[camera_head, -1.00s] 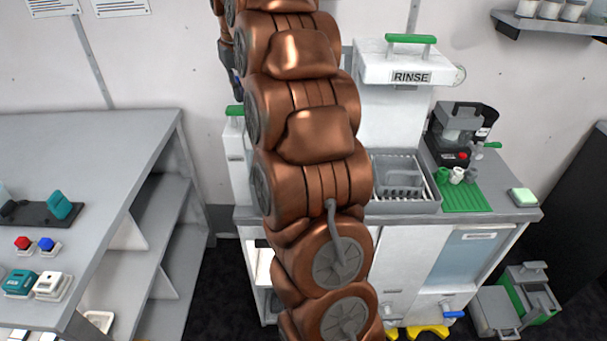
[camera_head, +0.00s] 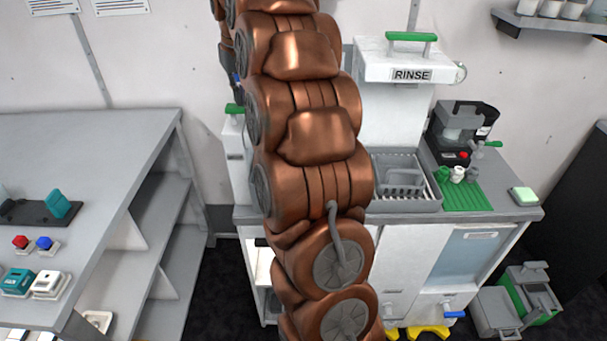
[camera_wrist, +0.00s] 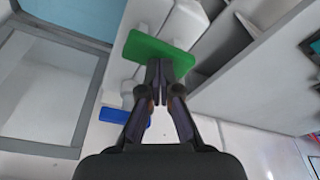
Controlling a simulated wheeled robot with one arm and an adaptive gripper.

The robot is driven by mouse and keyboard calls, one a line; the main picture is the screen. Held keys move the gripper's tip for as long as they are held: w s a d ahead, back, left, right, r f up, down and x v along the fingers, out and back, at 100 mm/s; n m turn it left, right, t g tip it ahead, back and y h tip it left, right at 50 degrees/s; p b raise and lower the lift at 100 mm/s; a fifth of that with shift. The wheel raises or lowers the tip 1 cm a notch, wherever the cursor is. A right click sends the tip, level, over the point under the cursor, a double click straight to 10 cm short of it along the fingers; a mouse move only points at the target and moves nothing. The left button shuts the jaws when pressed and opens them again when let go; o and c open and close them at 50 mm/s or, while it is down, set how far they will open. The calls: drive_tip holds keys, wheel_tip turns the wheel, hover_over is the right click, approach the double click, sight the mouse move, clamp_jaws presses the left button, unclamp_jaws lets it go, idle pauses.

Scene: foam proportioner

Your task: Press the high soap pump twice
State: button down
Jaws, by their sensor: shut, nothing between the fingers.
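In the wrist view a flat green pump top (camera_wrist: 150,48) sits on a white body, with a blue piece (camera_wrist: 125,116) lower in the picture. My gripper (camera_wrist: 158,66) is shut and empty, its fingertips overlapping the lower edge of the green top. I cannot tell whether they touch it. In the head view a green top (camera_head: 234,109) on a narrow white dispenser (camera_head: 235,150) shows just left of my arm, which covers part of it. I cannot tell for certain that it is the same top. My gripper cannot be made out there.
The RINSE machine (camera_head: 408,62) with a green handle stands right of my arm, above a grey sink basket (camera_head: 403,205). A green mat (camera_head: 467,199) with small cups lies on the counter. A grey shelf table (camera_head: 110,130) stands left, with dark floor between.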

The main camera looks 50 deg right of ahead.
sight(242, 107)
drive_tip(key=shift+f+b, duration=0.35)
drive_tip(key=shift+f, duration=0.3)
drive_tip(key=shift+f+b, duration=0.55)
drive_tip(key=shift+f, duration=0.45)
drive_tip(key=shift+r, duration=0.15)
drive_tip(key=shift+r+p, duration=1.05)
drive_tip(key=shift+r, duration=1.15)
drive_tip(key=shift+f, duration=0.25)
drive_tip(key=shift+f+b, duration=0.55)
drive_tip(key=shift+f, duration=0.15)
